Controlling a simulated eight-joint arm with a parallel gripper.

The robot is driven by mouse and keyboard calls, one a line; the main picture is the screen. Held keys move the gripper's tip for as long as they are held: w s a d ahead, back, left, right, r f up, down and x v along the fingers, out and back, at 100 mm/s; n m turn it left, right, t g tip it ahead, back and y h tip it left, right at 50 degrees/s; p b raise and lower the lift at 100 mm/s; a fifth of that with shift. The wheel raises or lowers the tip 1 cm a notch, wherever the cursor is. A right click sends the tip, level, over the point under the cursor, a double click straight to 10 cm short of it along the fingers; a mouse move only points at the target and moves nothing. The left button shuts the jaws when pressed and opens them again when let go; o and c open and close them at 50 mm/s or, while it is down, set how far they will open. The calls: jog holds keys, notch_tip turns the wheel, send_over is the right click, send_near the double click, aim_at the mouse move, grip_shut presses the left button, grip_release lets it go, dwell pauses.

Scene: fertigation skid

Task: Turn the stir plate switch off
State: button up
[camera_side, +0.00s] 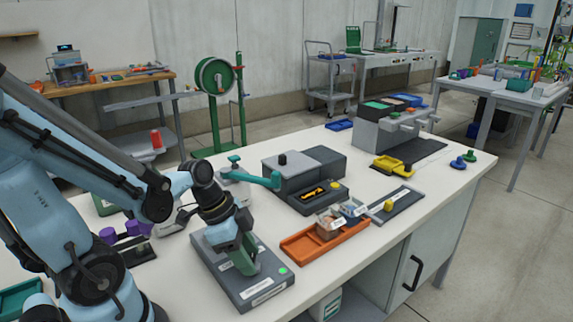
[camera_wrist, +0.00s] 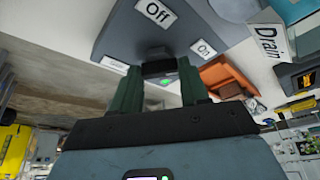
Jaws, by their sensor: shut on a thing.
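The stir plate (camera_side: 262,288) is a flat grey box at the front of the bench, with a white label on its front edge and a green light (camera_side: 283,270) at its right corner. In the wrist view the plate (camera_wrist: 120,30) carries an "Off" label (camera_wrist: 156,13) and an "On" label (camera_wrist: 203,48). A dark switch (camera_wrist: 157,68) sits between my two green fingers. My gripper (camera_wrist: 162,78) is shut on it. A green glow shows just beyond the switch. In the side view my gripper (camera_side: 243,262) is low over the plate and hides the switch.
An orange tray (camera_side: 295,247) with small boxes lies right of the plate. A grey unit with a teal lever (camera_side: 262,180) stands behind it. Purple knobs (camera_side: 108,236) are on the left. Bare bench lies at the front right.

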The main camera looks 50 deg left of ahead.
jog(key=n, duration=0.2)
jog(key=n+y, duration=0.1)
jog(key=n, duration=0.1)
jog(key=shift+s+d+t, duration=0.15)
jog(key=shift+d+t, duration=0.05)
jog(key=shift+t, duration=0.2)
jog(key=n+y, duration=0.1)
jog(key=n, duration=0.1)
jog(key=n+y, duration=0.1)
jog(key=n, duration=0.1)
jog(key=shift+d+n, duration=0.2)
jog(key=shift+n, duration=0.1)
jog(key=n+y, duration=0.1)
jog(key=n, duration=0.3)
jog(key=shift+d+n+y, duration=0.2)
jog(key=shift+n+y, duration=0.1)
jog(key=shift+y, duration=0.1)
jog(key=shift+n+g+y, duration=0.5)
jog(key=shift+n+g, duration=0.1)
jog(key=shift+n, duration=1.2)
jog(key=o, duration=1.1)
jog(key=shift+c, duration=0.2)
jog(key=shift+d+r, duration=0.1)
